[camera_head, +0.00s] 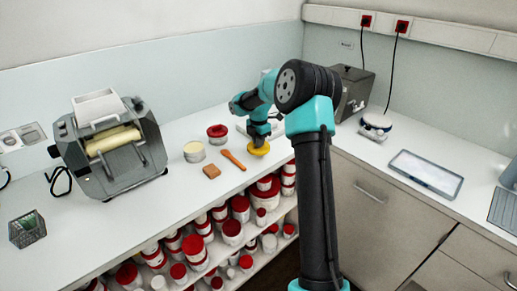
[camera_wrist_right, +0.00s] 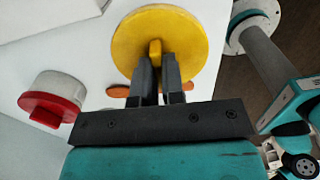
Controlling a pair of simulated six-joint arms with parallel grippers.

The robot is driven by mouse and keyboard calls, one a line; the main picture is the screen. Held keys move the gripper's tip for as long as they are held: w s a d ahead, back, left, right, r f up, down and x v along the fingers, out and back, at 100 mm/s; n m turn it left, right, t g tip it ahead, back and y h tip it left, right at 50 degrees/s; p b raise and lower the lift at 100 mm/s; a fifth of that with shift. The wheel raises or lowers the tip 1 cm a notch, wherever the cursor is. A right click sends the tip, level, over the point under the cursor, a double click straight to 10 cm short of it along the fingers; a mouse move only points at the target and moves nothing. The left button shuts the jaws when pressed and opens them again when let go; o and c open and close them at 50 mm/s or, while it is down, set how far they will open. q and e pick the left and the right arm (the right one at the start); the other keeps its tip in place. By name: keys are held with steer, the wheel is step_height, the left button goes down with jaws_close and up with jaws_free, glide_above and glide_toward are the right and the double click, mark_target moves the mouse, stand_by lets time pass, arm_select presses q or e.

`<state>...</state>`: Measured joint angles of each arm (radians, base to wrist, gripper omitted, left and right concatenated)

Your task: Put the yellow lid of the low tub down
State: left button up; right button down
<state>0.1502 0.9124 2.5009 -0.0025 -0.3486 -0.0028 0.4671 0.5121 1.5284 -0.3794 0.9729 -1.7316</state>
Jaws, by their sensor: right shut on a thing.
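The yellow lid (camera_head: 259,150) is in my right gripper (camera_head: 259,140), near the front edge of the left counter. In the right wrist view the fingers of this gripper (camera_wrist_right: 160,75) are shut on the raised knob of the yellow lid (camera_wrist_right: 185,30). Whether the lid touches the counter or hangs just above it I cannot tell. An open whitish tub (camera_head: 194,152) with pale contents stands left of the lid, apart from it; it looks like the low tub. My left gripper is not in view.
A red-topped tub (camera_head: 217,134) stands behind; a red-lidded tub also shows in the right wrist view (camera_wrist_right: 52,98). An orange spatula (camera_head: 233,160) and a brown block (camera_head: 211,172) lie left of the lid. A grey mill (camera_head: 115,150) stands farther left. Shelves below hold several red-lidded tubs.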

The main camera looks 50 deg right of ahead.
steer(key=shift+f, duration=0.1)
steer(key=shift+f, duration=1.65)
steer(key=shift+f, duration=0.1)
steer(key=c, duration=1.2)
jaws_free()
step_height(320, 180, up, 12)
steer(key=shift+r, duration=0.1)
